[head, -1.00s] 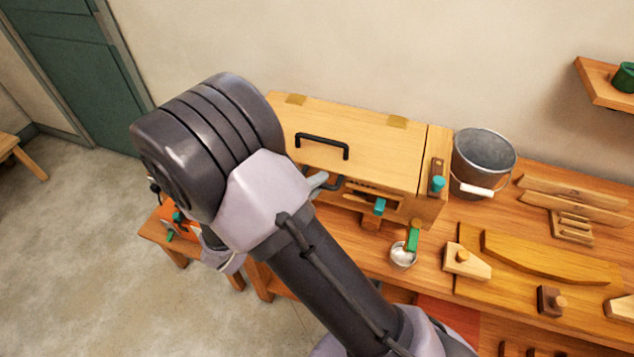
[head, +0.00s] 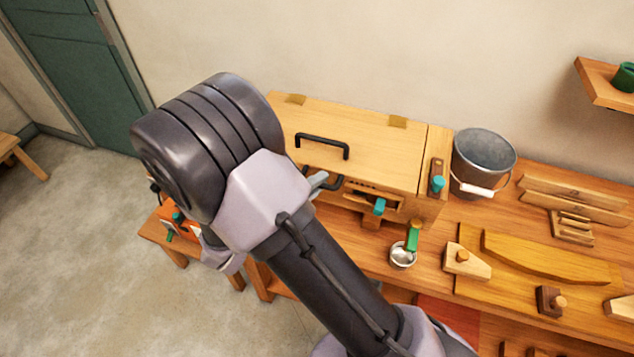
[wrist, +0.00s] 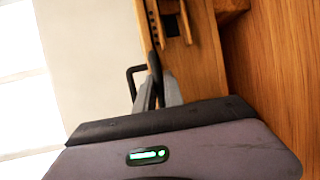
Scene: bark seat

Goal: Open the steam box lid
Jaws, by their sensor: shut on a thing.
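The steam box is a long pale wooden box on the bench, and its front (wrist: 195,60) shows close up in the wrist view. Its lid (head: 370,145) lies flat and closed on top, with a black bar handle (head: 322,142) and brass-coloured hinges (head: 397,122) along the back edge. A second dark handle (head: 336,184) sticks out at the front, below the lid. My gripper (head: 321,181) is at this front handle, partly hidden by my arm. In the wrist view my gripper (wrist: 156,84) has its fingers close together around a dark bar, shut on the front handle.
A teal-tipped peg (head: 379,206) is at the box front, and a teal knob (head: 437,184) is at its right end. A metal bucket (head: 484,160), a small metal cup (head: 403,256) and wooden pieces (head: 550,257) occupy the bench to the right. The wall stands behind.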

